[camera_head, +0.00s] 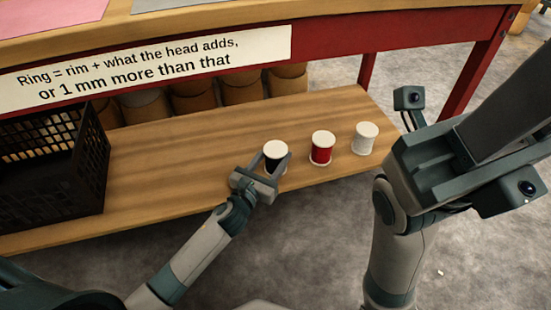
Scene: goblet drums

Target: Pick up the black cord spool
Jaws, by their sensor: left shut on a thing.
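The black cord spool (275,151) has a white top flange and stands upright at the left end of a row of spools on the lower wooden shelf. My left gripper (272,166) reaches it from the front, with one finger on each side, shut on it. The spool seems to be at shelf height; I cannot tell whether it is clear of the wood. The gripper body hides the spool's lower front. My right arm is at the right of the view, and its fingertips do not show.
A red spool (322,148) and a white spool (366,138) stand to the right on the shelf (190,165). A black crate (55,165) is at the left. The red bench rail with a sign (140,72) overhangs behind. Several brown drums stand at the back.

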